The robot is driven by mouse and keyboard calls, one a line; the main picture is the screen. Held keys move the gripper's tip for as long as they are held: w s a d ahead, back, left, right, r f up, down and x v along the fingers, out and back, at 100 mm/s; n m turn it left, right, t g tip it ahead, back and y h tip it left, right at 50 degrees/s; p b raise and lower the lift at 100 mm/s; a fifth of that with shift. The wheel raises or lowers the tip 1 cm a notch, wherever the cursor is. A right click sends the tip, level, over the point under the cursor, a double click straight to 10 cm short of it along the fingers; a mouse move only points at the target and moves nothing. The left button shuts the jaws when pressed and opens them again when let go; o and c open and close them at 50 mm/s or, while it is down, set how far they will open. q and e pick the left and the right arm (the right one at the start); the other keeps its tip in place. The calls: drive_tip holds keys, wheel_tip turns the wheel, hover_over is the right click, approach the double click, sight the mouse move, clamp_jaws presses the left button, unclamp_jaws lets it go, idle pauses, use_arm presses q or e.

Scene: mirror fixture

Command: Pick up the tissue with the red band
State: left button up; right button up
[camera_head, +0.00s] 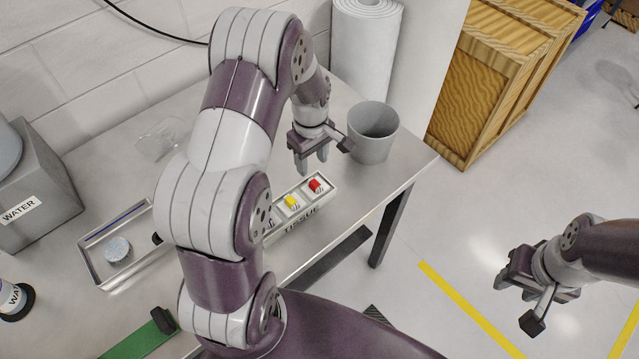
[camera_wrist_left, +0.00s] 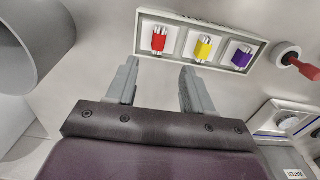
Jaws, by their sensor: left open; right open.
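The tissue with the red band (camera_head: 316,185) lies in the right-hand compartment of the white tissue tray (camera_head: 327,199) on the table. In the left wrist view the red-banded tissue (camera_wrist_left: 159,39) is at the left end of the tray, beside one with a yellow band (camera_wrist_left: 203,48) and one with a purple band (camera_wrist_left: 242,58). My left gripper (camera_head: 312,166) is open and empty above the table, just behind the tray. In the left wrist view its fingers (camera_wrist_left: 157,88) stand apart, short of the tray. My right gripper (camera_head: 518,277) is open and empty over the floor at right.
A grey bin (camera_head: 373,135) stands right of my left gripper. A metal tray (camera_head: 97,274) with a round tin (camera_head: 118,249) is at left, near a grey WATER container (camera_head: 42,190). Wooden crates (camera_head: 490,85) stand beyond the table. My left arm hides part of the tabletop.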

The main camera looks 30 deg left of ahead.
sight(315, 183)
use_arm(q)
drive_tip(key=f+p, duration=0.1)
drive_tip(key=f, duration=0.4)
drive_tip(key=f+p, duration=0.1)
drive_tip(key=f, duration=0.1)
drive_tip(key=shift+d+f+p, duration=0.3)
drive_tip(key=shift+d, duration=0.05)
drive_tip(key=shift+f, duration=0.25)
drive_tip(key=shift+d, duration=0.1)
drive_tip(key=c, duration=0.6)
clamp_jaws()
